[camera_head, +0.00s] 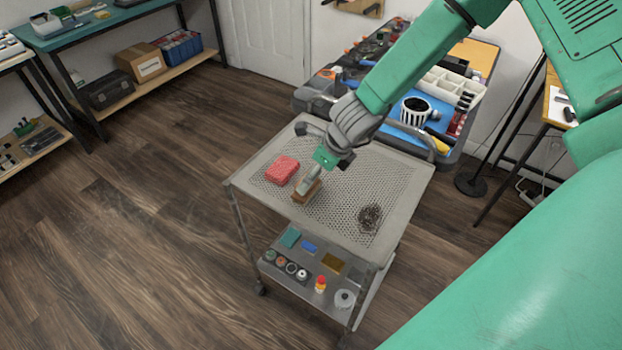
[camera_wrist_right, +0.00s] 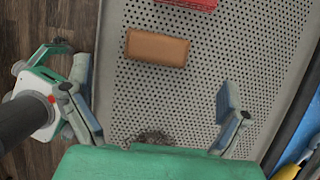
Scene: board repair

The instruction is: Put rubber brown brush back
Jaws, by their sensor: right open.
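The brown brush (camera_head: 306,191) is a small tan-brown block lying on the perforated top of the grey cart (camera_head: 240,181). It also shows as a brown block (camera_wrist_right: 157,48) in the wrist view, flat and apart from my fingers. My right gripper (camera_head: 314,177) reaches down over it in the head view and partly covers it. In the wrist view the fingers of my right gripper (camera_wrist_right: 158,108) are spread with nothing between them. A white and green gripper part (camera_wrist_right: 38,105) at the wrist view's left edge looks like my left gripper; its jaws are unclear.
A red sponge (camera_head: 282,170) lies left of the brush, and a dark wire scrubber (camera_head: 370,217) lies to its right. The lower shelf (camera_head: 312,274) holds pads, small round containers and bottles. A tool-filled case (camera_head: 420,108) stands close behind the cart.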

